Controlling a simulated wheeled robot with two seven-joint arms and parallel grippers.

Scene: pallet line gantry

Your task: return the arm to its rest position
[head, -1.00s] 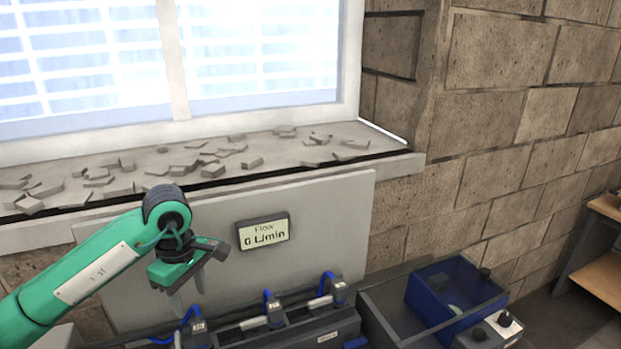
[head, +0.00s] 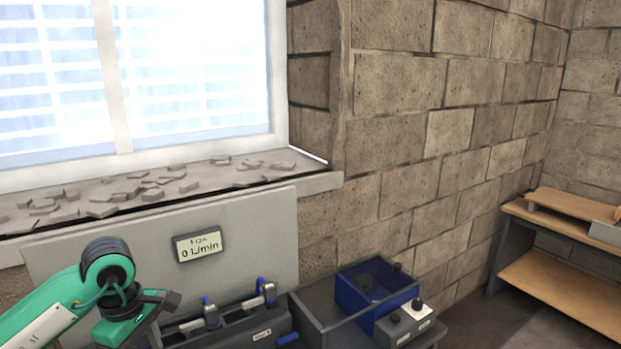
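My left arm (head: 62,305), green with a dark wrist joint, comes in from the lower left. My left gripper (head: 138,328) hangs at the bottom edge, left of the valve row. Its fingertips are cut off or hard to make out, so I cannot tell its opening. I see nothing held in it. My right arm and gripper are not in view.
A flow display (head: 199,245) on a grey panel (head: 270,235) reads 0 L/min. A valve rack (head: 245,328) with blue-handled valves stands below. Right of it are a grey tray (head: 318,302) with a blue bin (head: 375,283), a button box (head: 405,322) and a wooden shelf bench (head: 565,285).

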